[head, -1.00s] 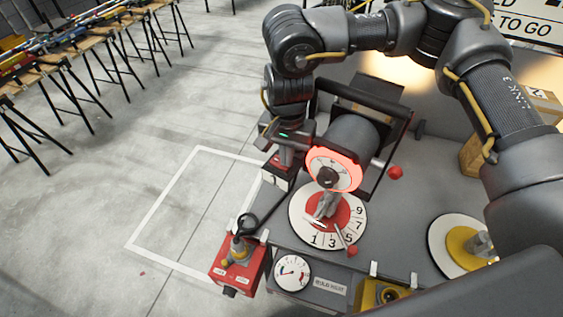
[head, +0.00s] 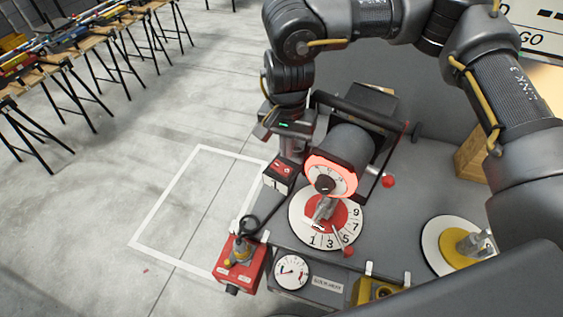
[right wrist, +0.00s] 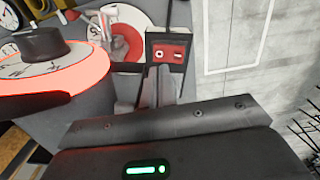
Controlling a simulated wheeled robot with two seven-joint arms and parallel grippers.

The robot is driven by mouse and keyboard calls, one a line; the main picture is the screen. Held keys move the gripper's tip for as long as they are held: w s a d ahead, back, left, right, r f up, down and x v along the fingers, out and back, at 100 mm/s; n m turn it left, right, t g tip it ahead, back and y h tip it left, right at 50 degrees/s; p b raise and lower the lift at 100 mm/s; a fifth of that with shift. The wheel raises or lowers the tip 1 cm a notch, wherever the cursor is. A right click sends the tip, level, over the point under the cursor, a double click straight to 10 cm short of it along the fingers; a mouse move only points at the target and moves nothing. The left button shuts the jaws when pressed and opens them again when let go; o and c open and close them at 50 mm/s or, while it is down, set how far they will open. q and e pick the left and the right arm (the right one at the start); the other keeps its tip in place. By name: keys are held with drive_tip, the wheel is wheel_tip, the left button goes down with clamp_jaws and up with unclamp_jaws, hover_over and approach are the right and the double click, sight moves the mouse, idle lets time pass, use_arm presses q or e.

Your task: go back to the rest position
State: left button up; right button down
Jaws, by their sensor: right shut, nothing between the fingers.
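My right arm comes in from the right and bends down over the grey console. My right gripper (head: 291,153) hangs beside the glowing red-rimmed drum dial (head: 331,177), by a small black box with a red top (head: 283,172). In the right wrist view my right gripper's fingers (right wrist: 161,74) are together and empty, in front of the small box's red panel (right wrist: 168,53). I cannot tell from the picture how wide the gap to the box is. My left gripper is out of view.
A black bar frame (head: 345,108) surrounds the drum close to my gripper. A numbered dial with a lever (head: 301,230), a red control box (head: 238,262) and a yellow-centred dial (head: 435,250) sit around the console. Open floor (head: 200,205) lies left; trestle tables (head: 85,50) stand beyond.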

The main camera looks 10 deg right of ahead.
drive_tip(key=shift+r+p, duration=0.3)
drive_tip(key=shift+r, duration=0.5)
